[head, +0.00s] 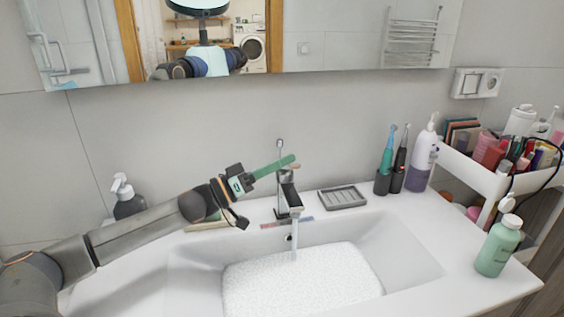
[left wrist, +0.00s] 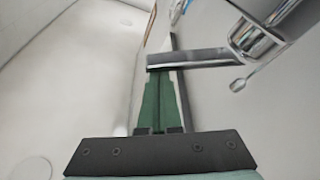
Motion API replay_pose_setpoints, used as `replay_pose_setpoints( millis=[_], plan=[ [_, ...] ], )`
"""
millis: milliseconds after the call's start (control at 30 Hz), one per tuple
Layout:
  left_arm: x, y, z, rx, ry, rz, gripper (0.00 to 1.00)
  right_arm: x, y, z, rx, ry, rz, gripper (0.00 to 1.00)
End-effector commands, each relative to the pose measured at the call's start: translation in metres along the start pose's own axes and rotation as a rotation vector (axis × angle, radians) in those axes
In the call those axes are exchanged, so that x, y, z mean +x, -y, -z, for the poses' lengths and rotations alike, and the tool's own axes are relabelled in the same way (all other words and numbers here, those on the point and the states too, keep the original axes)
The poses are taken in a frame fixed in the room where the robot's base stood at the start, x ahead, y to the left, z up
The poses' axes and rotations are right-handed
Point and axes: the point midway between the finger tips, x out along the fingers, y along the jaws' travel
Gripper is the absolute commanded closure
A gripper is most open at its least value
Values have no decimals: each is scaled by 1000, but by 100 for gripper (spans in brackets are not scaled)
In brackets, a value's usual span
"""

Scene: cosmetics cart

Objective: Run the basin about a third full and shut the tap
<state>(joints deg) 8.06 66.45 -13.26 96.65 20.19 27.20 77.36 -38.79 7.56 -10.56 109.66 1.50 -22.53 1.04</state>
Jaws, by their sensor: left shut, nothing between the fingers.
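The chrome tap (head: 287,200) stands at the back of the white basin (head: 410,252). A stream of water (head: 295,240) runs from its spout. Pale, speckled water (head: 300,282) covers the basin floor, with bare sloping wall above it; its exact depth is hard to judge. My left gripper (head: 284,164) is shut and empty, its green fingers at the top of the tap by the lever. In the left wrist view the shut fingers (left wrist: 160,80) point at a flat chrome bar (left wrist: 188,58) of the tap (left wrist: 255,38); whether they touch cannot be told. My right gripper is out of view.
A grey soap dish (head: 342,197), toothbrushes in dark holders (head: 382,183) and a lilac pump bottle (head: 420,168) stand right of the tap. A green bottle (head: 497,247) is at the right edge, beside the loaded white cart (head: 470,172). A dark soap dispenser (head: 128,204) stands behind my left arm.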

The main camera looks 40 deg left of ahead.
Motion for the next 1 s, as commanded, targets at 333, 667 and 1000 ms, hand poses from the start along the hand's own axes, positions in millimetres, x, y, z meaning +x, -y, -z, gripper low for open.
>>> replay_pose_setpoints(
  millis=[333, 667, 1000],
  plan=[
    [-2, 1, -6, 43, -1, -16, 100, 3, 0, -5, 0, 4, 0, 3],
    [-13, 3, -37, 362, -1, -126, 100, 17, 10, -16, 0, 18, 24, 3],
    [-13, 2, -37, 380, 2, -133, 100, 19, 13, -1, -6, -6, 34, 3]
  ],
)
